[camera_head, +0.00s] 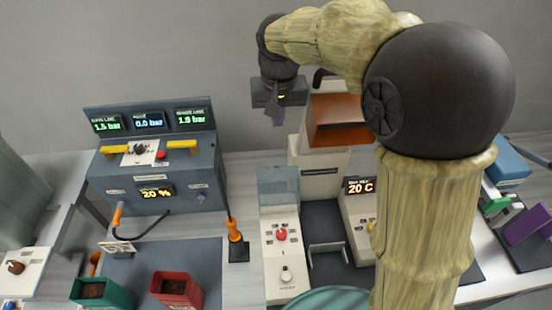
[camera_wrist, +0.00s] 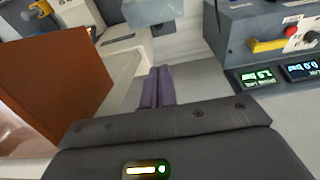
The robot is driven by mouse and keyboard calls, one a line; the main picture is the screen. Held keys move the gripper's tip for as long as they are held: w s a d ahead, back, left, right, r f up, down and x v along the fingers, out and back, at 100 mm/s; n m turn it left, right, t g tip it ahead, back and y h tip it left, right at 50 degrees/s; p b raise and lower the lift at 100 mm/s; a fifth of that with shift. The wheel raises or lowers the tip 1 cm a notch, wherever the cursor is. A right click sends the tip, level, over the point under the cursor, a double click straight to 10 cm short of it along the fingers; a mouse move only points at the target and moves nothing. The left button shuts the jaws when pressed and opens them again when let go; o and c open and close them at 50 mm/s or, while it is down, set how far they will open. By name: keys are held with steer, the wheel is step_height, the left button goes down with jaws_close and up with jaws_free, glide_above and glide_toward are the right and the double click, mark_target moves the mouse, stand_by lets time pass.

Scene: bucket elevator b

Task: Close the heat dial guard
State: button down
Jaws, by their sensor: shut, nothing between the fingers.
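A clear bluish guard flap (camera_head: 278,183) stands raised at the back edge of a white control panel (camera_head: 272,265). Its see-through pane also shows at the top of the wrist view (camera_wrist: 150,12). The panel has a red dial (camera_head: 281,235) and, nearer the front, a pale knob (camera_head: 287,274). The dial is uncovered. I cannot read the small labels. My gripper (camera_head: 277,115) is up high behind and above the flap, apart from it. Its purple fingers show in the wrist view (camera_wrist: 158,88), closed together and empty.
An orange-brown box (camera_head: 338,120) on a pale column stands close right of my gripper; it fills the left of the wrist view (camera_wrist: 60,75). A grey console with displays (camera_head: 160,170) stands left. Red (camera_head: 177,288) and green (camera_head: 102,292) bins sit at front left. A 20 C display (camera_head: 360,187) is right.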

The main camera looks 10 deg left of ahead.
steer(key=w+f+p, duration=0.3)
steer(key=f+p, duration=0.1)
steer(key=f, duration=1.4)
steer(key=shift+a+f, duration=0.25)
steer(key=shift+a, duration=0.15)
steer(key=shift+w, duration=0.15)
steer(key=shift+f+b, duration=0.1)
steer(key=shift+b, duration=0.25)
